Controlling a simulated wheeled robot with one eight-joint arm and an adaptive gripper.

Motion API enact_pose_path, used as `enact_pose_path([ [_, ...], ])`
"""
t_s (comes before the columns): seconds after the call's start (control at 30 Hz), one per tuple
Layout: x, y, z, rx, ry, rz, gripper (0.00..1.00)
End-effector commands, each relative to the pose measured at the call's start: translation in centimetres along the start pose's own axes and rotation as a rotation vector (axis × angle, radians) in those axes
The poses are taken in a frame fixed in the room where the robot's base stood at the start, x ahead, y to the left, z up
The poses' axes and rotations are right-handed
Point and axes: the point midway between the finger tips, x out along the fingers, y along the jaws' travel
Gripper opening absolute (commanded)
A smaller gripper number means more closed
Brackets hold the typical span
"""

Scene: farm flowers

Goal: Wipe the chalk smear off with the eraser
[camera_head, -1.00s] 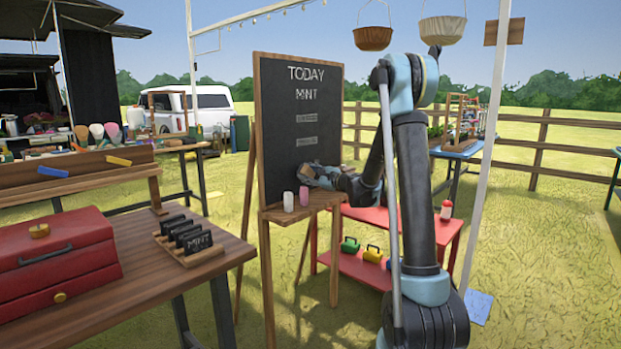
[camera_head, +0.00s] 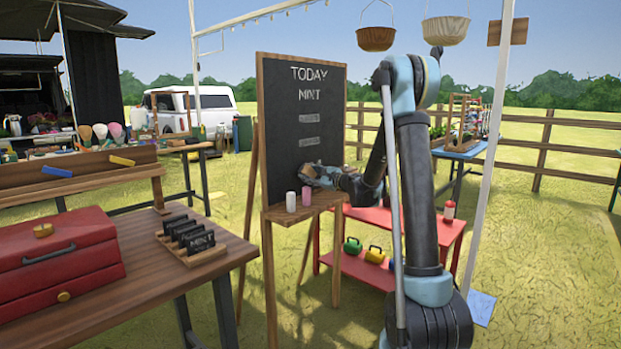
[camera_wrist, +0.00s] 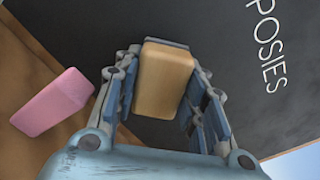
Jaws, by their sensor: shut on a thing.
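The chalkboard (camera_head: 280,140) stands upright on a wooden easel, with "TODAY" and "MINT" in white. Below these are two pale grey patches, an upper one (camera_head: 309,118) and a lower one (camera_head: 309,142). I cannot tell which marks are the smear. My gripper (camera_head: 312,172) is low in front of the board, just above the ledge. In the wrist view my gripper (camera_wrist: 160,85) is shut on the tan block-shaped eraser (camera_wrist: 165,80), with a finger on each side. White "POSIES" lettering (camera_wrist: 273,45) shows to the right of it. Whether the eraser touches the board is unclear.
The pink piece also shows beside my gripper in the wrist view (camera_wrist: 52,101). A red shelf (camera_head: 365,265) is behind the easel. A wooden table (camera_head: 130,290) stands left.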

Motion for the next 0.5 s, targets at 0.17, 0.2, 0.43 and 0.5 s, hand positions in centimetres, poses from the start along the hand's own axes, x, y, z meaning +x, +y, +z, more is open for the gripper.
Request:
enact_pose_path([
  [0.17,0.32,0.0,0.01,0.0,0.0,0.0,0.15],
  [0.2,0.38,0.01,0.01,0.0,0.0,0.0,0.15],
  [0.43,0.75,0.0,0.0,0.0,0.0,0.0,0.15],
  [0.5,0.86,0.0,0.0,0.0,0.0,0.0,0.15],
])
